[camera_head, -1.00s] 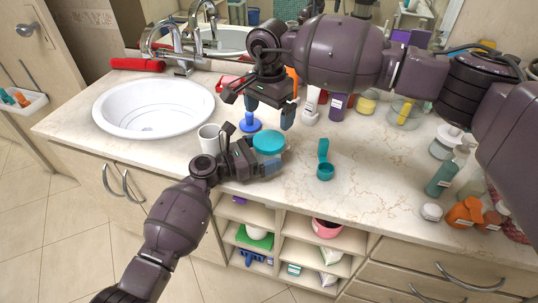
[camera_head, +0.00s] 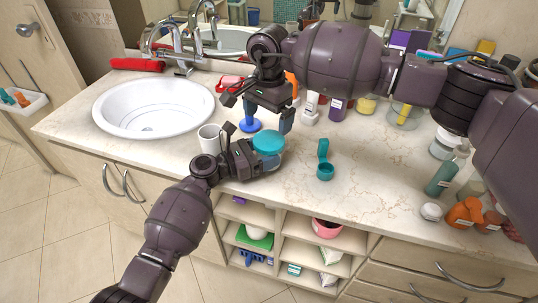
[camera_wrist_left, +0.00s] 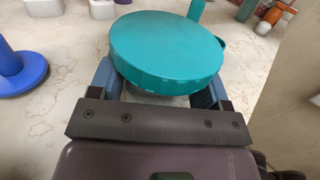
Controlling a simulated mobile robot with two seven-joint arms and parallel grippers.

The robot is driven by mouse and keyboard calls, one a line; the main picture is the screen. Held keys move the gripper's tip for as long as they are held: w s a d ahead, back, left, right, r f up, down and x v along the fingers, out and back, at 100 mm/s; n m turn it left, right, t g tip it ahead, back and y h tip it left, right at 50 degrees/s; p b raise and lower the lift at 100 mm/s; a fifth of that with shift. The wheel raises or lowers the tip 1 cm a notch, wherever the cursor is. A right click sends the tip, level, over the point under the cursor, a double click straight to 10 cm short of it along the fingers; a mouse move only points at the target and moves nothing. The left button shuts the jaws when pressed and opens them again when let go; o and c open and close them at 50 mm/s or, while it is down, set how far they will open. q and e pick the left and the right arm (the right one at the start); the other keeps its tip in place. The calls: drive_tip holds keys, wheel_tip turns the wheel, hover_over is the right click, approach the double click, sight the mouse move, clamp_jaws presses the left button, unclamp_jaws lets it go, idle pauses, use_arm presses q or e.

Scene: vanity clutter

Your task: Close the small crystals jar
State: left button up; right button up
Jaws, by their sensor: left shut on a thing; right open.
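The small jar has a wide teal lid (camera_head: 268,141) on its top and a clear body (camera_head: 272,161). It stands upright near the counter's front edge. My left gripper (camera_head: 256,160) is shut around the jar body from the front left. In the left wrist view the teal lid (camera_wrist_left: 167,46) sits above the two fingers and hides most of the body. Whether the lid is fully seated cannot be told. My right gripper (camera_head: 267,114) is open and empty, pointing down above and slightly behind the lid, apart from it.
A white cup (camera_head: 209,139) stands just left of the jar, and a blue-based item (camera_head: 250,124) behind it. A teal open-lidded container (camera_head: 324,167) is to the right. The sink (camera_head: 153,107) is at left. Bottles and jars crowd the right and back; the counter's right middle is clear.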

sight(269, 139)
drive_tip(key=shift+s+a+m, duration=0.1)
drive_tip(key=shift+a+m, duration=0.1)
drive_tip(key=shift+m, duration=0.2)
drive_tip(key=m, duration=0.2)
drive_tip(key=shift+r+m, duration=0.1)
drive_tip(key=shift+m, duration=0.3)
drive_tip(key=m, duration=0.2)
drive_tip(key=shift+w+d+r+m, duration=0.15)
drive_tip(key=shift+w+r+m, duration=0.1)
drive_tip(key=shift+w+m, duration=0.05)
drive_tip(key=shift+d+r+m, duration=0.1)
drive_tip(key=shift+d+m, duration=0.1)
drive_tip(key=shift+m, duration=1.2)
drive_tip(key=shift+f, duration=4)
